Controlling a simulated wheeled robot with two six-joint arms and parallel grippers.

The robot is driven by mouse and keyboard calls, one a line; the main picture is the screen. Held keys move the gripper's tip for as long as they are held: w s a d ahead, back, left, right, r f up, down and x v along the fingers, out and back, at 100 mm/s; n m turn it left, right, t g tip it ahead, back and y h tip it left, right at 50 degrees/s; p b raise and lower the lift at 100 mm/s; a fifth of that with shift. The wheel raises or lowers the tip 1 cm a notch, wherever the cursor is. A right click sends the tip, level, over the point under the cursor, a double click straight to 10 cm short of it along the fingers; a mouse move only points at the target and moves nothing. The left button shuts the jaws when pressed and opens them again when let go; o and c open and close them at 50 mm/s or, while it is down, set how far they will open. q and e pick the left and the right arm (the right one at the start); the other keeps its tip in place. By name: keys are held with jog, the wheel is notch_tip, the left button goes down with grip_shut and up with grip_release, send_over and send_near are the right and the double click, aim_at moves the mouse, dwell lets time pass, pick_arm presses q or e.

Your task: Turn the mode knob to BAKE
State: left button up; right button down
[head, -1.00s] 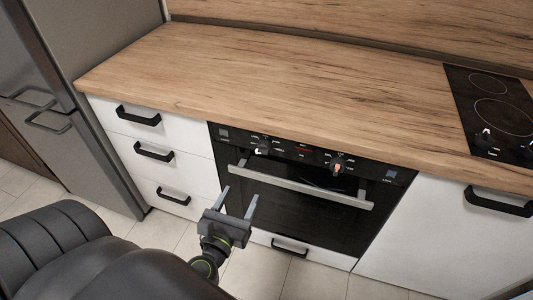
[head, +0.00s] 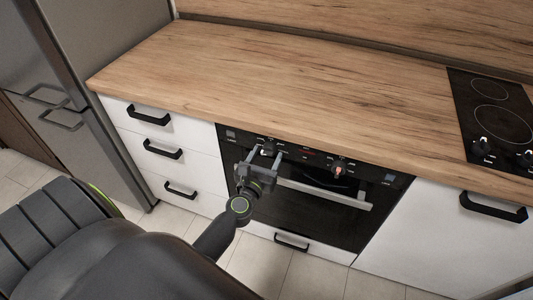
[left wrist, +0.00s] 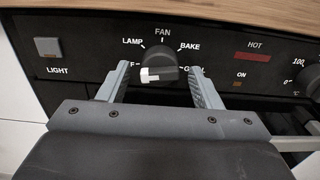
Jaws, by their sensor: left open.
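The mode knob (left wrist: 160,62) is dark, on the black oven panel in the left wrist view, with a white mark low on its left side, towards the partly hidden label at left, which ends in F. LAMP, FAN and BAKE (left wrist: 189,46) are printed around it; the label at right is partly covered by a finger. My left gripper (left wrist: 159,68) is open, its fingers on either side of the knob with gaps showing. In the head view the left gripper (head: 265,154) is at the panel's left part, by the knob (head: 268,149). My right gripper is not in view.
A second knob (head: 338,168) sits right of the mode knob. The oven handle (head: 325,193) runs below the panel. A LIGHT button (left wrist: 47,47) is at the panel's left. The wooden worktop (head: 250,80) above is clear; a hob (head: 495,120) lies at right.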

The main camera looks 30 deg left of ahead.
pick_arm(q)
jog(key=shift+w+a, duration=0.1)
jog(key=shift+w, duration=0.25)
jog(key=shift+c, duration=0.3)
jog(key=c, duration=0.9)
jog(key=shift+c, duration=0.2)
